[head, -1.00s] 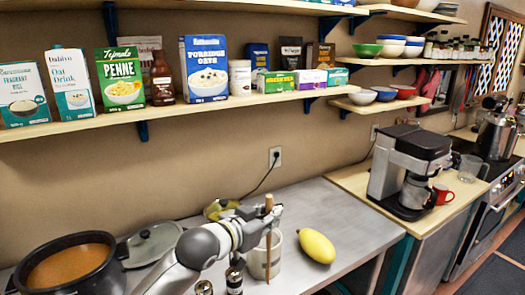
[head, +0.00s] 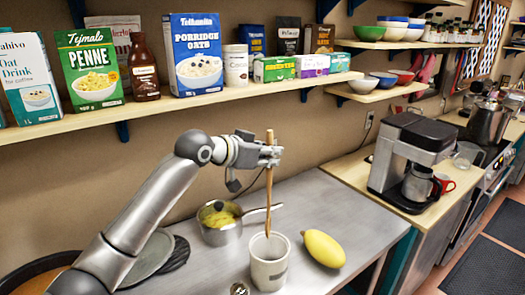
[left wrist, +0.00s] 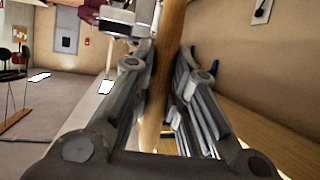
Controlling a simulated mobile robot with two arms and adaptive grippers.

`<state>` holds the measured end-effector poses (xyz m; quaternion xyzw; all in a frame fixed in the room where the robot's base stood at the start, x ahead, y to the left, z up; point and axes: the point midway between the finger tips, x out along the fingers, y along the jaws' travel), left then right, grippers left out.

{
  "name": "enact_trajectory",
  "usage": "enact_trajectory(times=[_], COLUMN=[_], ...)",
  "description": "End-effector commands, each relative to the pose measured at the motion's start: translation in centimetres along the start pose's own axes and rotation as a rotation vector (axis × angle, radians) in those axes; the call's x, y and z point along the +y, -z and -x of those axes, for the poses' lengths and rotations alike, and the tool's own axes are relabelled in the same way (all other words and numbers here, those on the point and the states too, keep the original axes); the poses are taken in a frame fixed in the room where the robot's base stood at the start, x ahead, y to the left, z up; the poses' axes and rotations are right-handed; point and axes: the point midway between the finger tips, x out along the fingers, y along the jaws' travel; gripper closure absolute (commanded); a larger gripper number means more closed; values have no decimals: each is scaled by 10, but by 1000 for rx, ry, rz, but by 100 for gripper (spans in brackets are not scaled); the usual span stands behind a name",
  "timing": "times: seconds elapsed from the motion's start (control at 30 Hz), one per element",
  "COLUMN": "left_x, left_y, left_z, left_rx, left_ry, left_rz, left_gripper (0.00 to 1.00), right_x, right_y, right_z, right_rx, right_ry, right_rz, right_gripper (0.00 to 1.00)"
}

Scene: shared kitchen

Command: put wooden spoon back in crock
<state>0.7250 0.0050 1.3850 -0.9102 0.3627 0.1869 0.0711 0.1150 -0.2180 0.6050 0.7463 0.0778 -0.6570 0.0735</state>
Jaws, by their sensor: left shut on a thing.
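The wooden spoon (head: 268,190) is held upright in my left gripper (head: 270,155), whose fingers are closed around its handle. In the left wrist view, the spoon handle (left wrist: 165,75) runs between the two fingers (left wrist: 160,100). The crock (head: 269,270) is a pale, open-topped cup standing on the metal counter, below the gripper. The spoon's lower end overlaps the crock's mouth in the head view; I cannot tell whether it is just above the rim or slightly inside.
A yellow fruit (head: 323,249) lies right of the crock. A saucepan (head: 220,232) with yellow contents stands behind left, its handle reaching behind the spoon. A lid (head: 150,262) and large pot (head: 35,278) are left. The loaded shelf (head: 210,103) hangs above. The counter's right part is clear.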

Motion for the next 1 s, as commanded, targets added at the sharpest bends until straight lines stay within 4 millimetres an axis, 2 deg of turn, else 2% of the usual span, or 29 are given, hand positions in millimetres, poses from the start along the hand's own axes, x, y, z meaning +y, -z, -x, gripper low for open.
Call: enact_trajectory(times=[0.2,0.33,0.47,0.6,0.7,0.83,1.0], left_x=[0,-1,-1,0,0,0,0], left_y=[-16,-25,-35,-45,-53,-62,-75], left_z=[-6,-10,-14,-19,-22,-26,-31], left_rx=[-1,0,-1,-1,-1,-1,0], left_ry=[1,2,2,1,1,2,2], left_rz=[1,0,0,0,0,1,0], left_gripper=[100,100,100,100,100,100,100], right_x=[14,20,18,10,4,3,5], right_y=[-43,-57,-49,-23,-11,-12,-27], right_z=[3,5,4,2,1,1,2], right_rx=[-62,-82,-70,-31,-11,-15,-38], right_ry=[-17,-23,-21,-12,-5,-3,-6], right_rz=[4,5,3,-2,-4,-2,1], right_gripper=[60,60,60,60,60,60,60])
